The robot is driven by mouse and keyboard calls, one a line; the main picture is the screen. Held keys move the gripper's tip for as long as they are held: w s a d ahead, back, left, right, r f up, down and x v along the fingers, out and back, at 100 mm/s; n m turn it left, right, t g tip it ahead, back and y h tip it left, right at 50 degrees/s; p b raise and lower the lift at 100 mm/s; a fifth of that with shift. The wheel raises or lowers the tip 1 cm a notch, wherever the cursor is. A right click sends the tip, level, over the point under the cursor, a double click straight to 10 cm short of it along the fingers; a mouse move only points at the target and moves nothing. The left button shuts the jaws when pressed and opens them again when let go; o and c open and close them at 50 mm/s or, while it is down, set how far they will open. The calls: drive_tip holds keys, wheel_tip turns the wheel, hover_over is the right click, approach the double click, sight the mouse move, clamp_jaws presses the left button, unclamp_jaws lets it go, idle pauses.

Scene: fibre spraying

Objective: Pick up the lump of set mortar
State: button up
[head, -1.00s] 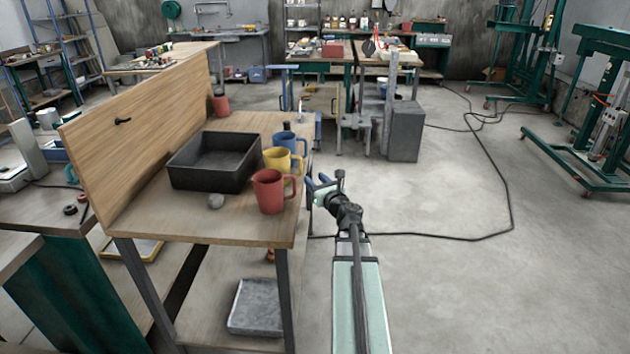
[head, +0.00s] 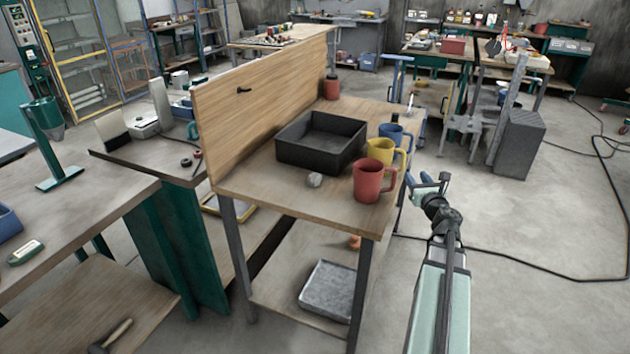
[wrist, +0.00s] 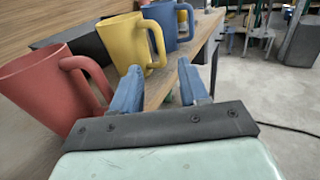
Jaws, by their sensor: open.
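The lump of set mortar (head: 314,179) is a small grey piece on the wooden workbench (head: 262,193), in front of the black tray and left of the red mug. My gripper (head: 428,181) is off the bench's right edge, beside the mugs, apart from the lump. In the wrist view my gripper (wrist: 160,85) shows two blue fingers spread apart with nothing between them. The lump does not show in the wrist view.
A red mug (head: 367,182), a yellow mug (head: 381,150) and a blue mug (head: 393,131) line the bench's right edge, between my gripper and the lump. A black tray (head: 290,155) stands behind the lump. A wooden back panel (head: 265,95) bounds the bench's left side.

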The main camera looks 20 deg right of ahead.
drive_tip(key=shift+o, duration=0.2)
drive_tip(key=o, duration=0.9)
